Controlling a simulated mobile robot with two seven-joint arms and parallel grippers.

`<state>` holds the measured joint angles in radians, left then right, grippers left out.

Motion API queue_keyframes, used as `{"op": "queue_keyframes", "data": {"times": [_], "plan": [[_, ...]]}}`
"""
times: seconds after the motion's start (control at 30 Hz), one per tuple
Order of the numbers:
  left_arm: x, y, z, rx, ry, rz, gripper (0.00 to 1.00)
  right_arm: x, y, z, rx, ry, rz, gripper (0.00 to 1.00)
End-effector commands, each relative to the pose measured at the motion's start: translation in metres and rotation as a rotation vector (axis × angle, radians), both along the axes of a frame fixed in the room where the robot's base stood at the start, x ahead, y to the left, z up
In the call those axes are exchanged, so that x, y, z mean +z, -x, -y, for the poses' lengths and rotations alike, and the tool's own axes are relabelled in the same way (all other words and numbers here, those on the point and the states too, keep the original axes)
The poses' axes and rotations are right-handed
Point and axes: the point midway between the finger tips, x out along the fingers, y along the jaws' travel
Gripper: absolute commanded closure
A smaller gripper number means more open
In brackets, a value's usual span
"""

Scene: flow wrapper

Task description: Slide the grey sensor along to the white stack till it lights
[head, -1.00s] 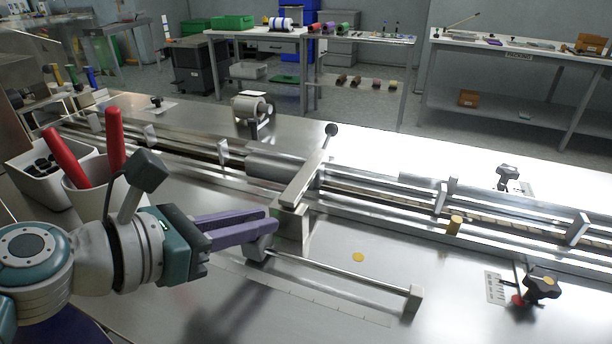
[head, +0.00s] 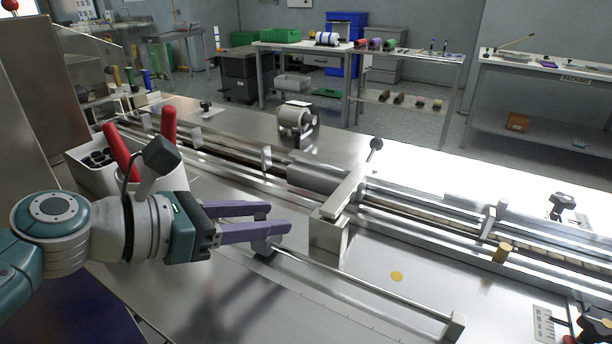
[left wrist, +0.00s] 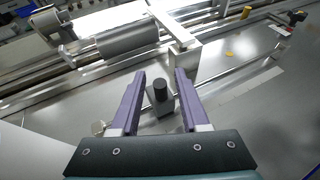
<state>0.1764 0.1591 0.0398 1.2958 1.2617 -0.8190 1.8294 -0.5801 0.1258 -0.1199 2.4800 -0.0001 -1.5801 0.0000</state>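The grey sensor (left wrist: 160,98) is a small block with a black knob, sitting on a thin metal rod low at the bench front. It also shows in the head view (head: 265,248), partly behind a finger. My left gripper (head: 280,218) has two purple fingers spread apart. In the left wrist view the gripper (left wrist: 161,74) has the sensor between its fingers, with gaps showing on both sides. I cannot make out a white stack or a light on the sensor for certain. My right gripper is out of view.
The rod has an end block (head: 455,327) at right and another (left wrist: 98,127) at left. A metal post with a crossbar (head: 330,240) stands behind the rod. White containers (head: 85,178) with red-handled tools stand left, close behind my arm. A yellow disc (head: 397,276) lies on clear bench.

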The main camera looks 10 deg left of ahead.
Motion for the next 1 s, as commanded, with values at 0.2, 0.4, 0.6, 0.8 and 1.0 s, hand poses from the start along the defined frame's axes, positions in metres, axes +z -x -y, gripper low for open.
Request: {"op": "queue_keyframes", "data": {"times": [0.2, 0.4, 0.6, 0.8, 1.0], "plan": [[0.000, 0.000, 0.000, 0.000, 0.001, 0.001, 0.52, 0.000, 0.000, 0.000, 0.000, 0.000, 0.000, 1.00], [0.007, 0.010, -0.009, 0.002, 0.000, 0.000, 0.52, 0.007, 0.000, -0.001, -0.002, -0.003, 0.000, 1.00], [0.023, 0.039, -0.033, -0.001, -0.004, -0.002, 0.52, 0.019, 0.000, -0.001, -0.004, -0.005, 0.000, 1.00], [0.034, 0.062, -0.053, 0.000, -0.001, -0.001, 0.52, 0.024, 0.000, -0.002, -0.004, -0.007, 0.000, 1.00], [0.038, 0.070, -0.059, -0.001, 0.000, 0.000, 0.52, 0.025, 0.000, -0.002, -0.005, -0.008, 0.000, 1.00]]}}
